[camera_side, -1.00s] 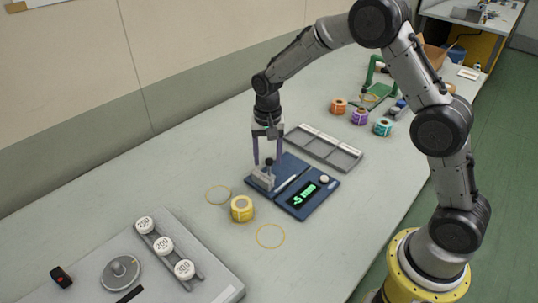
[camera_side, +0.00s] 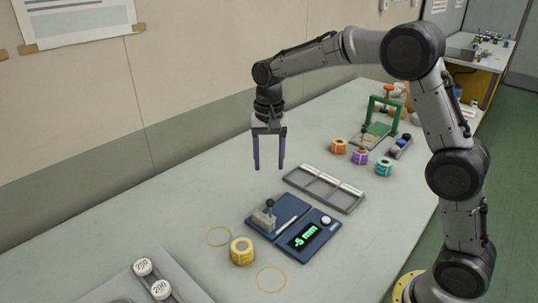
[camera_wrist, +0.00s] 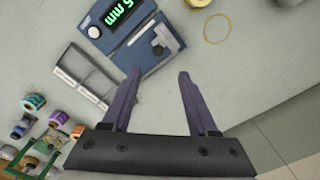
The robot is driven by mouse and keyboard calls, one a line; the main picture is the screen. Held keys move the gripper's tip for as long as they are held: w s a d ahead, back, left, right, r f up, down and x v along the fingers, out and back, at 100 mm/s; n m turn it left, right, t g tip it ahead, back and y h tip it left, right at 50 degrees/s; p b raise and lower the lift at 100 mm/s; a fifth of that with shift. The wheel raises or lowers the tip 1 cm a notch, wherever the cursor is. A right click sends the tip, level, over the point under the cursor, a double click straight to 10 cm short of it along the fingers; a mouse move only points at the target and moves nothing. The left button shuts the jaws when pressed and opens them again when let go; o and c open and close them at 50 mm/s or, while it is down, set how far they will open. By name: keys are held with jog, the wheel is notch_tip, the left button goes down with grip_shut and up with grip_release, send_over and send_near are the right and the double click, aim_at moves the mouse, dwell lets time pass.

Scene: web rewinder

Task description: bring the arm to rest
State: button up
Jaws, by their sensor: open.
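My gripper (camera_side: 269,168) hangs in the air above the table, fingers pointing down, parted and empty. In the wrist view, its two purple fingers (camera_wrist: 157,80) have nothing between them. Below it on the table is a blue measuring device (camera_side: 285,235) with a green lit display, a grey block with a black knob (camera_side: 265,215) and a round white button. It also shows in the wrist view (camera_wrist: 155,58). The gripper is well clear of it.
A grey compartment tray (camera_side: 323,190) lies behind the device. A yellow roll (camera_side: 242,251) stands in front, between two yellow rings. Orange (camera_side: 338,146), purple (camera_side: 360,156) and teal (camera_side: 383,167) rolls and a green frame (camera_side: 388,112) stand farther back.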

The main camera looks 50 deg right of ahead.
jog(key=shift+r, duration=0.75)
jog(key=s+r+n+t, duration=0.1)
jog(key=s+r+t, duration=0.2)
jog(key=s+r, duration=0.95)
jog(key=s+f+n+t, duration=0.1)
jog(key=s+f+n, duration=0.2)
jog(key=s, duration=0.5)
jog(key=s+f+n+t, duration=0.1)
jog(key=s+f+n, duration=0.3)
jog(key=s, duration=0.5)
jog(key=shift+f+n+t, duration=0.3)
jog(key=shift+n, duration=0.2)
jog(key=shift+d, duration=0.1)
jog(key=shift+c, duration=0.3)
